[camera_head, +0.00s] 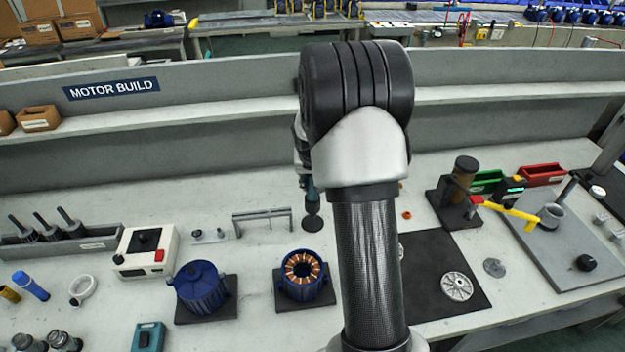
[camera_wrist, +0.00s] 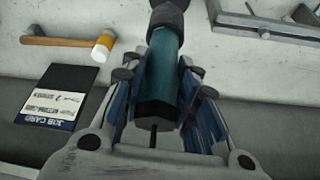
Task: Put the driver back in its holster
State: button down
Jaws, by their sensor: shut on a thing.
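The driver (camera_wrist: 161,76) has a teal body with a dark collar at one end and a dark end with a thin rod at the other. My gripper (camera_wrist: 165,88) is shut around its teal body in the wrist view. In the head view the driver (camera_head: 310,189) shows as a small teal part beside my arm, above a dark round end over the bench. My arm hides most of my gripper there. I cannot pick out the holster with certainty; my arm covers the middle of the bench.
A grey bracket (camera_head: 262,216) stands behind the blue motor housing with copper windings (camera_head: 303,275). A second blue housing (camera_head: 200,285) is to its left. A hammer (camera_wrist: 70,42) and a job card (camera_wrist: 56,95) lie on the bench. A black mat (camera_head: 440,255) is right of my arm.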

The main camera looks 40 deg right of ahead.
jog(key=shift+f+b, duration=1)
jog(key=shift+f, duration=0.3)
jog(key=c, duration=1.2)
grip_release()
jog(key=shift+o, duration=0.2)
jog(key=shift+o, duration=1.1)
jog(key=shift+r, duration=0.1)
jog(key=shift+r+p, duration=2)
jog(key=shift+r, duration=0.9)
